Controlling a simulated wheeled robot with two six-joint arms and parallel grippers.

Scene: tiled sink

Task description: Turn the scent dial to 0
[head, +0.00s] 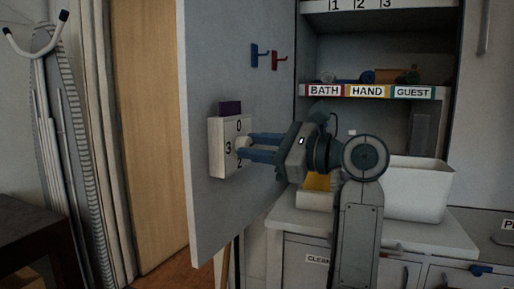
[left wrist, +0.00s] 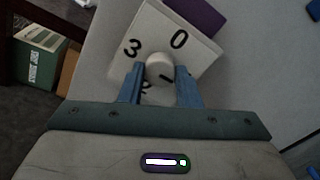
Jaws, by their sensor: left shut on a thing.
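The scent dial is a white box (head: 216,150) on the grey cabinet door, with 0, 3 and 2 visible around a round knob. My left gripper (head: 246,147) reaches it from the right, its two blue fingers at the knob. In the left wrist view the knob (left wrist: 159,68) sits between the fingertips of the left gripper (left wrist: 160,82), which is shut on it. A short dark mark shows on the knob's lower right side, on the side away from the 3. The 2 is partly covered by a finger, and no 1 can be seen. My right gripper is not in view.
A purple piece (head: 230,108) sticks out of the box's top. The open door (head: 215,60) carries a blue hook (head: 258,55) and a red hook (head: 278,60). Labelled shelves (head: 365,91), a white bin (head: 420,190) and a counter stand right. An ironing board (head: 60,130) leans left.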

